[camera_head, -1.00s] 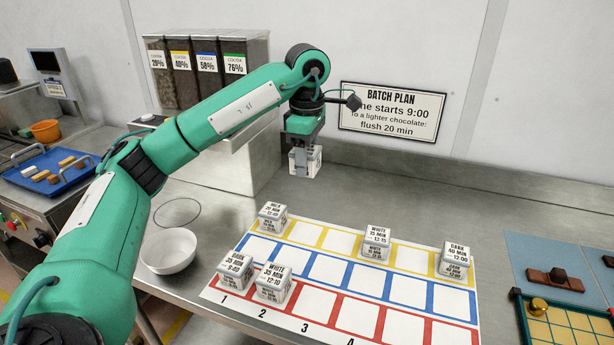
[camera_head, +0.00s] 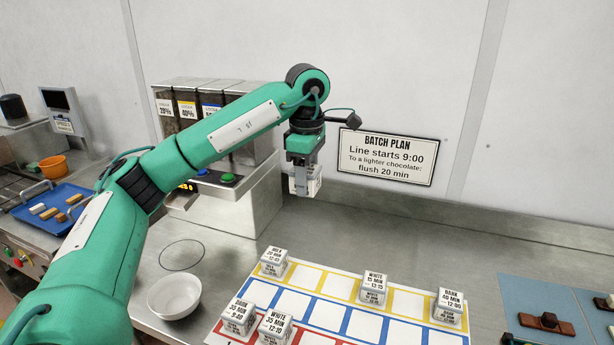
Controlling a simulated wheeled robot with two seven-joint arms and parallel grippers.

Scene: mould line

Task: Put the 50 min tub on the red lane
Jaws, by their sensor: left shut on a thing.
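My left gripper (camera_head: 303,190) is shut on a white tub (camera_head: 314,187) and holds it in the air above the back of the bench; its label cannot be read. The red lane (camera_head: 308,338) is the front row of the lane board (camera_head: 345,305) and is partly cut off below. A dark 35 min tub (camera_head: 238,316) and a white 35 min tub (camera_head: 275,328) stand at its left end. On the yellow lane (camera_head: 406,300) stand a milk tub (camera_head: 274,263), a white 15 min tub (camera_head: 373,288) and a dark 40 min tub (camera_head: 449,306). My right gripper is not in view.
The blue lane (camera_head: 327,315) looks empty. A white bowl (camera_head: 174,297) stands left of the board. A batch plan sign (camera_head: 387,157) hangs on the wall. Cocoa dispensers (camera_head: 208,107) stand behind my left arm. A blue tray (camera_head: 57,208) lies far left.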

